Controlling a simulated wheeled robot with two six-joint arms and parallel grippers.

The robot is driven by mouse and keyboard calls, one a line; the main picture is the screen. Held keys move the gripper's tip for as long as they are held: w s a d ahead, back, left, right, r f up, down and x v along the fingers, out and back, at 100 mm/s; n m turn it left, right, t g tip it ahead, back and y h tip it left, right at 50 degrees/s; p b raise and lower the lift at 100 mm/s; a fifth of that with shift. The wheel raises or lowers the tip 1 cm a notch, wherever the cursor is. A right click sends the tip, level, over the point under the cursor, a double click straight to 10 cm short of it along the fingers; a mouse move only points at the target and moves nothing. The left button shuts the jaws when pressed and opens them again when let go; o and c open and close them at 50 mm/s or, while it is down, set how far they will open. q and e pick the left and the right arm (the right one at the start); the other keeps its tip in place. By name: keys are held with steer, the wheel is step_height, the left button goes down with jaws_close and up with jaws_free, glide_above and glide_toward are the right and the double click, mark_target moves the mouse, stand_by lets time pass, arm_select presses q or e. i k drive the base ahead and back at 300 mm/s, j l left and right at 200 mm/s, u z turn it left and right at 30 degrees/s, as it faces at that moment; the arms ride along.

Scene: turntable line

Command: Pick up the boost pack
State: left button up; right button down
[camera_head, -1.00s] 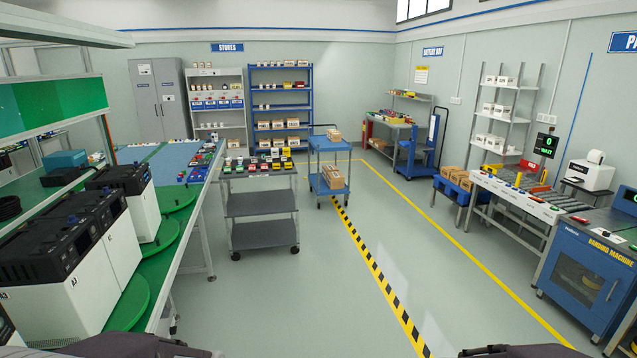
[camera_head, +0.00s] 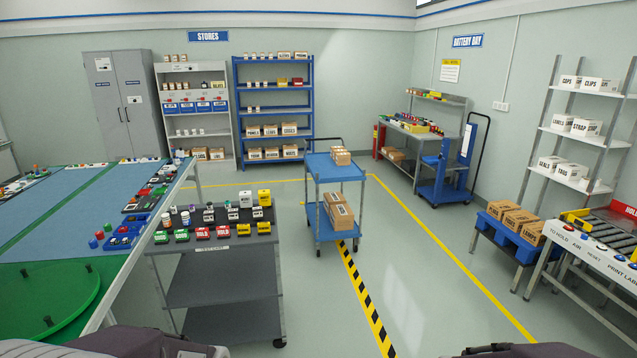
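I cannot pick out the boost pack by its label; the small print is too fine to read at this distance. Small packs and blocks in black, white, yellow, red and green stand in rows on the top of a grey cart (camera_head: 222,292) in the left foreground. More small coloured items sit on the bench (camera_head: 412,128) under the battery bay sign (camera_head: 467,41) at the back right. Only dark parts of my two arms show at the bottom edge, left and right. Neither gripper is in view.
A blue trolley (camera_head: 336,172) with cartons stands beyond the grey cart. The long workbench (camera_head: 75,215) with a green turntable (camera_head: 45,305) fills the left. A blue hand truck (camera_head: 452,172) stands by the battery bench. A conveyor table (camera_head: 590,255) is on the right.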

mark_target(264, 196)
steer(key=i, duration=3.3)
steer(key=i+u, duration=0.25)
steer(key=i, duration=0.2)
